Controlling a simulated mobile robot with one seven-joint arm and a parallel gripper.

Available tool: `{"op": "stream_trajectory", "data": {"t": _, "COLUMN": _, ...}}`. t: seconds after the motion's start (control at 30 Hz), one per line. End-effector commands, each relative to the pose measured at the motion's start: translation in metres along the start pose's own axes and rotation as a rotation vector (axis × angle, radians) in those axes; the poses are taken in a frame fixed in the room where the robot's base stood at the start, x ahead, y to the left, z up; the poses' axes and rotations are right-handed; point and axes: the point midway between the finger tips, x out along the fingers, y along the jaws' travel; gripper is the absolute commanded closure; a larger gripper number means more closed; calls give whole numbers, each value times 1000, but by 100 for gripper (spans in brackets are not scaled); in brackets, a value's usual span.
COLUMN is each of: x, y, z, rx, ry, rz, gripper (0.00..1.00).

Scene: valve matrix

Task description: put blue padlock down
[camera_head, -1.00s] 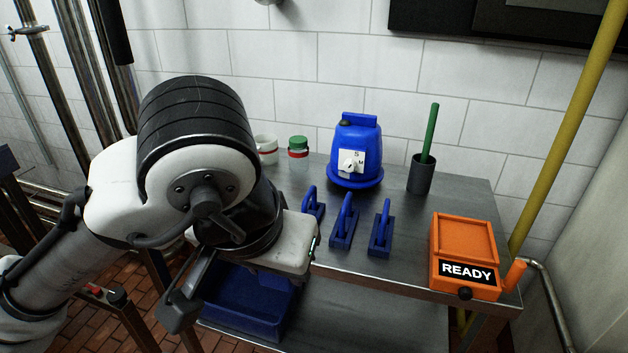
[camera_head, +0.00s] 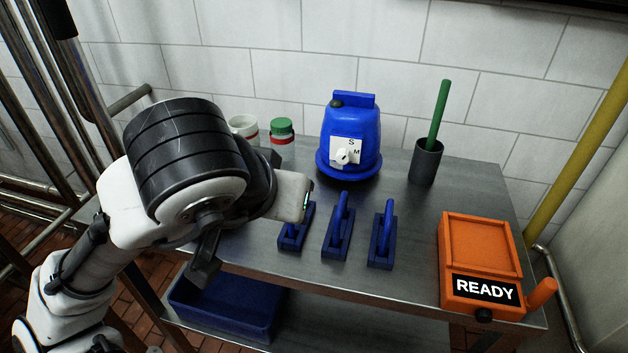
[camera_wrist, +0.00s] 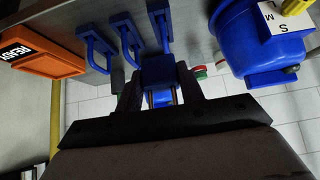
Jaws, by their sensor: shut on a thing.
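My gripper (camera_wrist: 158,90) is shut on a blue padlock (camera_wrist: 160,70), which sits between the two dark fingers in the wrist view. In the head view my arm hides the fingers and the held padlock. Three blue blocks with upright loops stand in a row on the metal table: left (camera_head: 297,230), middle (camera_head: 338,230) and right (camera_head: 382,240). In the wrist view the held padlock overlaps the nearest looped block (camera_wrist: 160,22); I cannot tell whether they touch.
A blue dome-shaped device (camera_head: 350,140) with a white dial plate stands behind the row. A dark cup (camera_head: 425,162) with a green rod, a green-lidded jar (camera_head: 282,131) and an orange READY box (camera_head: 480,265) also stand on the table (camera_head: 400,285). A blue bin (camera_head: 225,305) is below.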

Motion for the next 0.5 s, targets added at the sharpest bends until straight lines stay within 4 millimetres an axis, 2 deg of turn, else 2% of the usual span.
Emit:
{"op": "stream_trajectory", "data": {"t": 0.03, "x": 1, "y": 1, "z": -12, "rx": -2, "ry": 6, "rz": 7, "gripper": 87}}
{"op": "stream_trajectory", "data": {"t": 0.1, "x": 9, "y": 1, "z": -25, "rx": -2, "ry": 1, "rz": 6, "gripper": 87}}
{"op": "stream_trajectory", "data": {"t": 0.3, "x": 30, "y": 2, "z": -49, "rx": -1, "ry": -1, "rz": 6, "gripper": 87}}
{"op": "stream_trajectory", "data": {"t": 0.5, "x": 72, "y": 2, "z": -88, "rx": 0, "ry": -1, "rz": 5, "gripper": 87}}
